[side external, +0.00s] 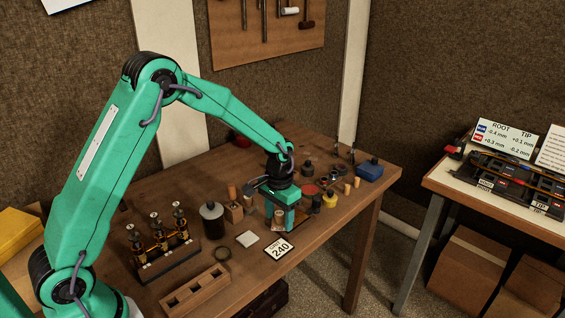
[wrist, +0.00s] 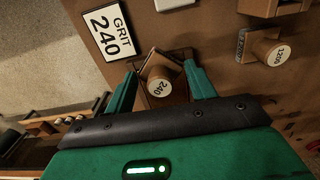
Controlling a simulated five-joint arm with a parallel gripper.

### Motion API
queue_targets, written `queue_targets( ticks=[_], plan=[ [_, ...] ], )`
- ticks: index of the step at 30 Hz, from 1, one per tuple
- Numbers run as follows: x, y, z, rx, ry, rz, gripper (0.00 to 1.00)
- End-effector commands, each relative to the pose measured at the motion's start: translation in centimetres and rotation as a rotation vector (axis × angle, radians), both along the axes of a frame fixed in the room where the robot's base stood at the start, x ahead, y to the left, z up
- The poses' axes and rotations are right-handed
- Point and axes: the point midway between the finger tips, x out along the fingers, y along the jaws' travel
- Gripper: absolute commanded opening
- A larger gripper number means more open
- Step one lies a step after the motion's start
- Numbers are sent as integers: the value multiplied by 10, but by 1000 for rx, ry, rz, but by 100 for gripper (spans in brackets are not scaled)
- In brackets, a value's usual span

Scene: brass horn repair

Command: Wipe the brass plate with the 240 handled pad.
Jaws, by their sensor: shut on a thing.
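My gripper (side external: 282,220) is low over the front of the wooden bench. In the wrist view my gripper (wrist: 161,86) has a finger on each side of the 240 handled pad (wrist: 162,82), shut on it. The pad has a round wooden handle with a pale end marked 240, over a squarish block; the fingers hide part of it. I cannot tell whether its underside touches the bench. A white GRIT 240 card (side external: 279,248) lies just in front; it also shows in the wrist view (wrist: 110,30). I cannot make out a brass plate for certain.
A pale square piece (side external: 248,239) lies left of the card. A 1200 handled pad (wrist: 268,51) stands nearby. A dark bottle (side external: 212,219), a rack of brass valves (side external: 160,246) and a slotted wooden block (side external: 195,291) are to the left. Several small jars crowd the right.

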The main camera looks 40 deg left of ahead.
Motion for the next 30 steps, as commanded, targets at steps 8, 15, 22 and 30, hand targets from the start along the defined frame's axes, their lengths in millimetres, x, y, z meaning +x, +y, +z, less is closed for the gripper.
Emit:
queue_targets(
  ticks=[8, 15, 22, 30],
  plan=[
    [2, 0, 35, 0, -5, 0, 30],
    [3, 0, 57, 0, -7, 0, 30],
    [2, 0, 75, 0, -5, 0, 30],
    [2, 0, 81, 0, -5, 0, 30]
  ],
)
